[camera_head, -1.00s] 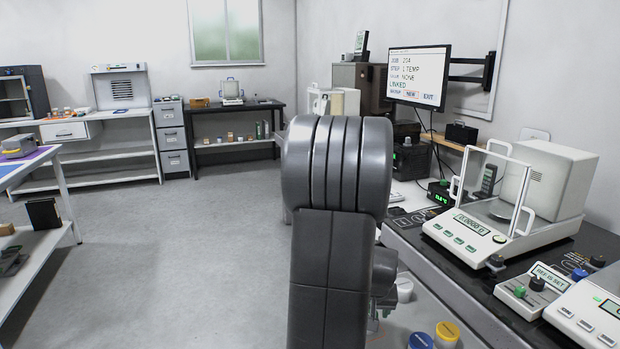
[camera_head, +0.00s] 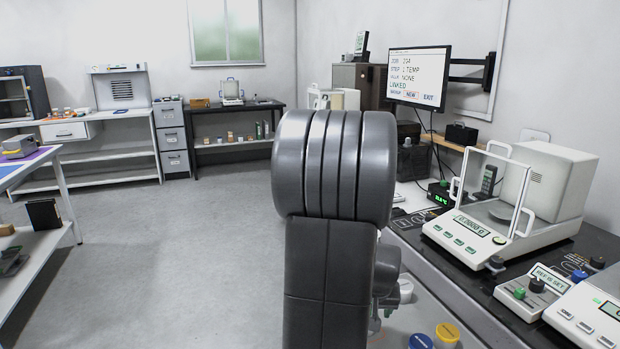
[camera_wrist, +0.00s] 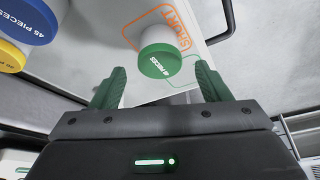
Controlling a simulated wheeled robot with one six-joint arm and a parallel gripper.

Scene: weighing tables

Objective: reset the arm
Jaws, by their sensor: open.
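My arm (camera_head: 330,230) stands upright in the middle of the head view and hides what lies behind it. My gripper (camera_wrist: 158,88) shows in the wrist view with its two green fingers apart and nothing between them. Beyond the fingertips is a white jar with a green lid (camera_wrist: 160,60) marked with pieces, on a pale surface with an orange "SHORT" label (camera_wrist: 180,25). The fingers appear apart from the jar.
A blue lid (camera_head: 420,341) and a yellow lid (camera_head: 447,332) show at the bottom of the head view. A balance (camera_head: 470,238) stands on the dark bench at right, near a monitor (camera_head: 418,76). Open floor (camera_head: 180,250) lies to the left.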

